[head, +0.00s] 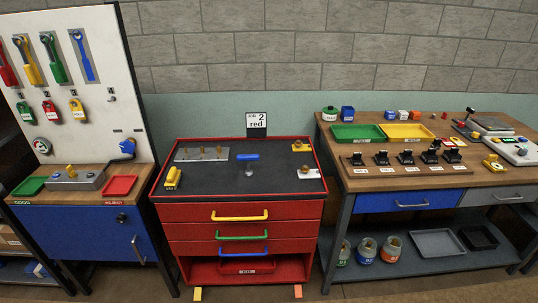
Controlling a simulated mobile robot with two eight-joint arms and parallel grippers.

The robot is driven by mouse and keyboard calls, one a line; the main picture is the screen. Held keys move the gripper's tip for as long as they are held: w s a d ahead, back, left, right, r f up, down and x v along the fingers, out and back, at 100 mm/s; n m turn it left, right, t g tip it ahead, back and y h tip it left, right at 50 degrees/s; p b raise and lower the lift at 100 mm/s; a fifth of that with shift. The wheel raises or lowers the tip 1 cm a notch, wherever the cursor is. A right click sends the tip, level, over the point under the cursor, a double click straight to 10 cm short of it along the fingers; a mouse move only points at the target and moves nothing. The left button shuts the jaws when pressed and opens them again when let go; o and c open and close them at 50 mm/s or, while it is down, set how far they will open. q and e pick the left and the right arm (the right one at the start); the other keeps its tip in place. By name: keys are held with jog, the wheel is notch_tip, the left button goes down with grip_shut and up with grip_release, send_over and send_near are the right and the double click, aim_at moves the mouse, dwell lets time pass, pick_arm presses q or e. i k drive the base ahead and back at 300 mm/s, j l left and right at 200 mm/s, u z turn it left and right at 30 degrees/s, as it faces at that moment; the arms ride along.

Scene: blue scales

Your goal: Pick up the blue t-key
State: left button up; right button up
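A blue T-key (247,157) is on the dark top of the red tool cabinet, a little right of the middle. Its blue bar handle lies level, and a grey part (249,171) shows just below it. I cannot tell whether it stands in a hole or rests on the surface. Neither of my grippers is in view.
The red cabinet (215,291) also bears a grey plate with brass pegs (202,154) and yellow pieces (172,177). A pegboard bench stands left, a wooden workbench (350,181) right. The cabinet top's front middle is clear.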

aim_at(248, 173)
jog(key=i+j+z, duration=0.85)
jog(key=i, duration=0.25)
jog(key=i+j+z, duration=0.2)
jog(key=i, duration=0.25)
